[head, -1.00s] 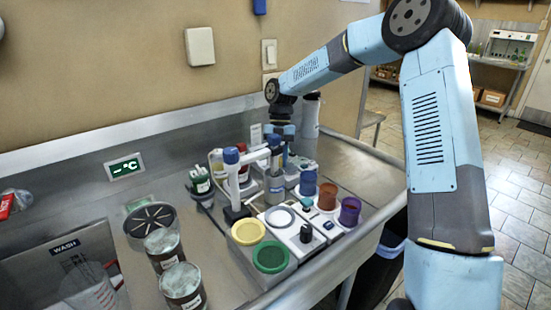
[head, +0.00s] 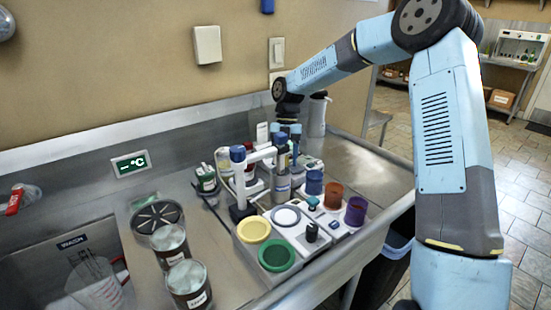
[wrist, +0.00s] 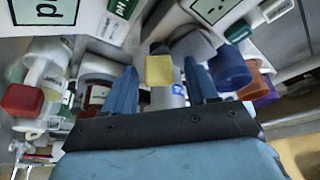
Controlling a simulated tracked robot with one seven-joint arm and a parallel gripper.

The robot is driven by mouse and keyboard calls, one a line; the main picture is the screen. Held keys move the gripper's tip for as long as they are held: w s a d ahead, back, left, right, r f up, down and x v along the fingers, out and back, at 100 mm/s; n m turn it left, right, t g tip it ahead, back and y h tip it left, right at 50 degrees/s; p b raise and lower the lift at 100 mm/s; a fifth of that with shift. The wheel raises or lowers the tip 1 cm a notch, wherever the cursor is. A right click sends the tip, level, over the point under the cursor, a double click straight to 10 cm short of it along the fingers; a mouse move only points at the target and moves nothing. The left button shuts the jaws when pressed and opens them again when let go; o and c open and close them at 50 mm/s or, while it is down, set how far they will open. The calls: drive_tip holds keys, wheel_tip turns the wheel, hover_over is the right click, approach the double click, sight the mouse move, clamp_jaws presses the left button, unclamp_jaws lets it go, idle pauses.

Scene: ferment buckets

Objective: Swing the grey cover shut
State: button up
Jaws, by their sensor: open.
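My gripper (head: 289,146) points down over the back of the bucket tray, among bottles and a white stand. In the wrist view its two blue fingers (wrist: 161,92) are apart. A small yellow block (wrist: 160,70) and a grey cylinder with a blue mark (wrist: 170,95) show between them; I see no grip on either. I cannot surely tell which part is the grey cover. A grey rounded piece (wrist: 192,46) lies just beyond the fingers and may be it; its hinge is not clear. The head view has a pale grey-white round top (head: 286,216) on the tray.
Yellow (head: 253,230), green (head: 276,256), blue (head: 314,182), orange (head: 333,195) and purple (head: 355,211) buckets crowd the tray. The white stand (head: 240,182) rises at left. Two jars (head: 188,284) stand nearer the sink. The counter's right end (head: 362,168) is clear.

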drive_tip(key=v, duration=1.3)
drive_tip(key=shift+r, duration=0.35)
drive_tip(key=shift+w, duration=0.1)
